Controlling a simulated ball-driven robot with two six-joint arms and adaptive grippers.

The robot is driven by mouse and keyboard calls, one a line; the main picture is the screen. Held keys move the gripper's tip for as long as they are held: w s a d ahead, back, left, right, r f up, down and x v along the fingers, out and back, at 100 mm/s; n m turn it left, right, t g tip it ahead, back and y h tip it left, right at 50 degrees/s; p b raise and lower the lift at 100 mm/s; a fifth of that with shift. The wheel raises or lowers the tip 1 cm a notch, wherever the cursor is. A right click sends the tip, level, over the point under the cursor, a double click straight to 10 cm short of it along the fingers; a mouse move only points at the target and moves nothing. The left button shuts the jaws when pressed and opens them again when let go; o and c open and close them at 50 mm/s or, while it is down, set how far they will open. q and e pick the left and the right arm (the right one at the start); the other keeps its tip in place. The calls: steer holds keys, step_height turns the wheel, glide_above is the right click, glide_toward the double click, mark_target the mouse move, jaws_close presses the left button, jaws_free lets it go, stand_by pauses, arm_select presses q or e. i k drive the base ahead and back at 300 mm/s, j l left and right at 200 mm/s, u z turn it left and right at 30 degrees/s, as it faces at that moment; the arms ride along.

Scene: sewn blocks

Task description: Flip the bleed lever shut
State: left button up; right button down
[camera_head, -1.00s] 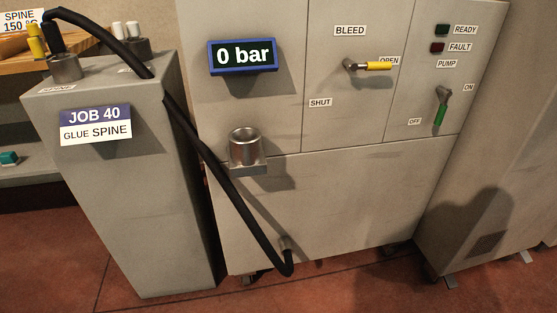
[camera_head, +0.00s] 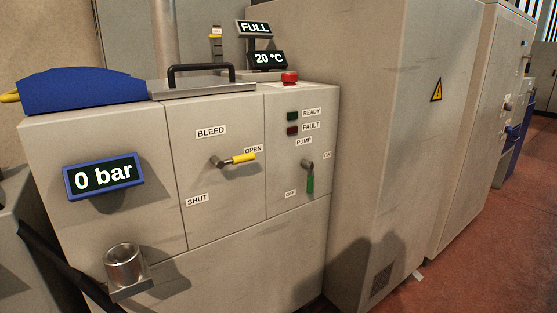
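The bleed lever (camera_head: 240,158) is on the front panel of the grey cabinet (camera_head: 225,265). It has a yellow grip on a metal pivot and points right, at the OPEN label (camera_head: 253,149). The SHUT label (camera_head: 197,199) is below and left of the pivot. The BLEED label (camera_head: 211,132) is above it. Neither of my grippers is in view.
A display (camera_head: 103,176) reads 0 bar. The green pump lever (camera_head: 310,183) points down at OFF, right of the bleed lever. A metal cup (camera_head: 124,265) juts out at lower left. A red button (camera_head: 290,78) is on top. Red floor (camera_head: 480,240) is clear at right.

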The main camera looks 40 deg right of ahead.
mark_target(235, 160)
steer(key=z, duration=0.95)
